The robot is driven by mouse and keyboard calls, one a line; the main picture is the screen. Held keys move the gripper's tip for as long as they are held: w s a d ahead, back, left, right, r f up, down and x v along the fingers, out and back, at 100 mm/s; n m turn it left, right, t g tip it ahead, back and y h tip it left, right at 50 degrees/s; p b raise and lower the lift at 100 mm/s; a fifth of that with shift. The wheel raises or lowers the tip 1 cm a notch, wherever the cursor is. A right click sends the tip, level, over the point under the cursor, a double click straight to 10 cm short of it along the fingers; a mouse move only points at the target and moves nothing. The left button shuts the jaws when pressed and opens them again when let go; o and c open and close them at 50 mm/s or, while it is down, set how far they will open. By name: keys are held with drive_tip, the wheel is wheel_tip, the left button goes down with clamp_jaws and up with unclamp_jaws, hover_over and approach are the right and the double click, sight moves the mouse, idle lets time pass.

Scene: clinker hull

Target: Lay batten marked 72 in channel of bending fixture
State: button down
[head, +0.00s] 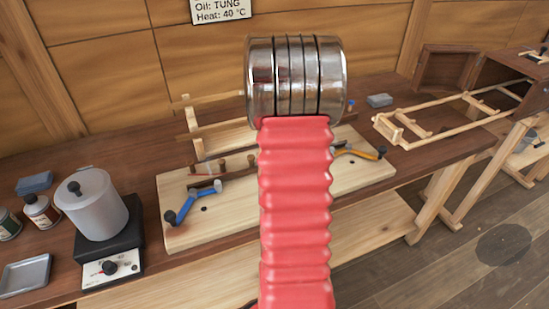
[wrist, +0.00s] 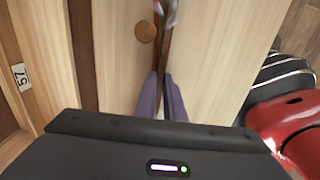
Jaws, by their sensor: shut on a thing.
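The bending fixture (head: 225,220) is a pale board on the bench, with a blue-handled clamp (head: 193,203) at left and an orange-handled clamp (head: 358,152) at right. Dark brown strips lie across it; my arm hides the middle. In the wrist view my gripper (wrist: 161,78) is shut on a thin dark strip (wrist: 165,52), seen edge-on, apparently the batten. It runs away from the fingertips over the board (wrist: 210,50). No 72 mark is visible, and I cannot tell if the strip is inside the channel. The head view hides my gripper behind my arm.
A pale piece marked 57 (wrist: 20,76) is at left in the wrist view. A wooden rack (head: 190,122) stands behind the fixture. A grey pot (head: 92,203) on a heater is at left. A pale wooden frame (head: 440,118) lies at right.

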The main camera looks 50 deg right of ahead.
drive_tip(key=shift+f, duration=0.1)
drive_tip(key=c, duration=1.8)
unclamp_jaws()
drive_tip(key=shift+c, duration=0.2)
wheel_tip(320, 180, up, 12)
